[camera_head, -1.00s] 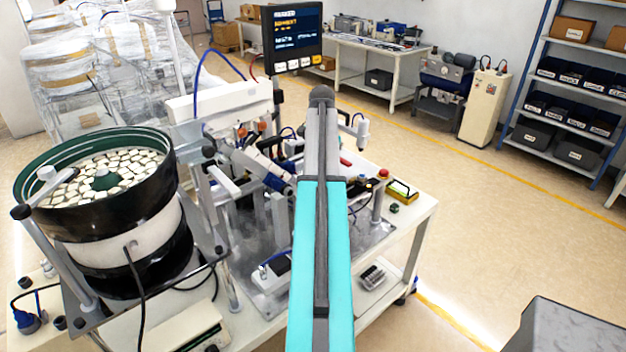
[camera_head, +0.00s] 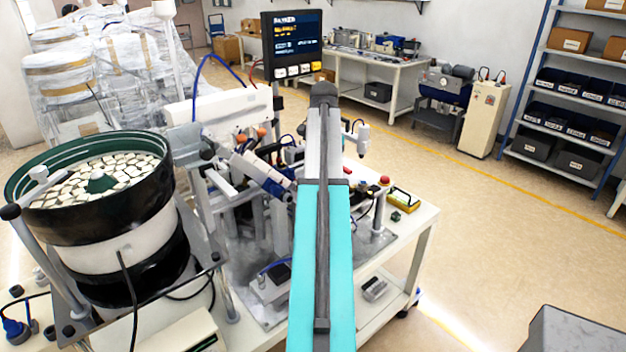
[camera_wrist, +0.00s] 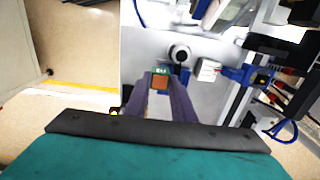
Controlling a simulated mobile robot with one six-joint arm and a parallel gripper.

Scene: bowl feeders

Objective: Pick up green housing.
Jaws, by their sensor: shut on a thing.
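The green housing (camera_wrist: 161,71) shows in the wrist view as a small block with a green upper part and an orange-brown face. It sits between the two purple-grey fingers of my gripper (camera_wrist: 161,80), which are shut on it. Below and around it is the pale tabletop of the machine. In the head view my arm, with its turquoise cover, hides the gripper and the held housing.
A bowl feeder (camera_head: 95,215) full of pale parts stands at the left on the white table (camera_head: 418,235). A yellow tray (camera_head: 403,198) and a red button (camera_head: 384,181) are near the table's right edge. A monitor (camera_head: 292,45) stands behind.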

